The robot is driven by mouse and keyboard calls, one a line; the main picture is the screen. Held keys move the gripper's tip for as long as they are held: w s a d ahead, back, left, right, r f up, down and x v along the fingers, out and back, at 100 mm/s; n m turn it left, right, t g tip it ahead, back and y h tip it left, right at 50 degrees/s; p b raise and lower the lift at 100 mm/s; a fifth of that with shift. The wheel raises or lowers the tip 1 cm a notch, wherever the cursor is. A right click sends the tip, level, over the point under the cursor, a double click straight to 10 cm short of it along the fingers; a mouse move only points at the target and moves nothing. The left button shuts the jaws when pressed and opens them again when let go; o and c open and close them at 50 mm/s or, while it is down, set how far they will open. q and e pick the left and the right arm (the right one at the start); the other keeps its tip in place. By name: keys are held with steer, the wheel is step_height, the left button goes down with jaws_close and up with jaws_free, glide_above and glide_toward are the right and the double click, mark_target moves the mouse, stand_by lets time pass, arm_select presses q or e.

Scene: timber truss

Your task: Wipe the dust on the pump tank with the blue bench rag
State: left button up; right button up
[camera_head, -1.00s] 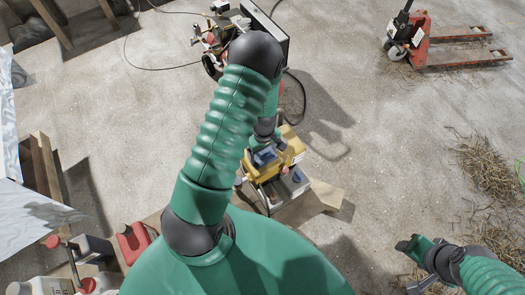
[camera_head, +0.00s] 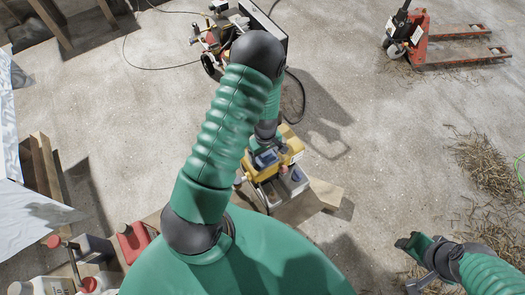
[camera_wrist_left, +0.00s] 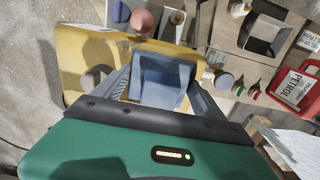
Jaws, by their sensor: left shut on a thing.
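The blue bench rag (camera_wrist_left: 163,80) is a folded blue-grey pad between the fingers of my left gripper (camera_wrist_left: 165,95) in the left wrist view. In the head view the rag (camera_head: 265,158) shows as a small blue patch below my left arm. The fingers are shut on it. The yellow pump tank (camera_wrist_left: 85,50) lies right behind the rag and partly under it; I cannot tell whether they touch. The tank (camera_head: 291,143) is partly hidden by my arm in the head view. Dust on it cannot be made out. My right gripper (camera_head: 418,268) is at the lower right, its fingers unclear.
A red petrol can (camera_wrist_left: 292,87) stands to the right in the wrist view. A wheeled machine (camera_head: 212,40) with a hose is at the top, a red pallet jack (camera_head: 455,42) at the upper right. Straw (camera_head: 487,165) lies at the right. The concrete floor between is open.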

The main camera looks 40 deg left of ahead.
arm_select(q)
steer(key=shift+w+r, duration=0.1)
steer(key=r+p, duration=0.1)
steer(key=r, duration=0.1)
steer(key=r+p, duration=0.3)
steer(key=p, duration=0.1)
steer(key=shift+a+r, duration=0.4)
steer(key=shift+d+r, duration=0.1)
steer(key=shift+d, duration=0.1)
steer(key=shift+w+a, duration=0.15)
steer(key=shift+a, duration=0.05)
steer(key=a, duration=0.2)
steer(key=w+a+b, duration=0.1)
steer(key=a, duration=0.1)
steer(key=shift+a+r, duration=0.1)
steer(key=shift+a, duration=0.05)
steer(key=shift+a+f+b, duration=0.2)
steer(key=shift+f+b, duration=0.25)
steer(key=f+b, duration=0.1)
steer(key=f, duration=0.1)
steer(key=f+b, duration=0.3)
steer(key=shift+d+f+b, duration=0.3)
steer(key=shift+f+b, duration=0.1)
steer(key=shift+s+d+r+p, duration=0.1)
steer(key=shift+d+r+p, duration=0.25)
steer(key=shift+d+p, duration=0.15)
steer(key=shift+s+d, duration=0.3)
steer(key=shift+d, duration=0.6)
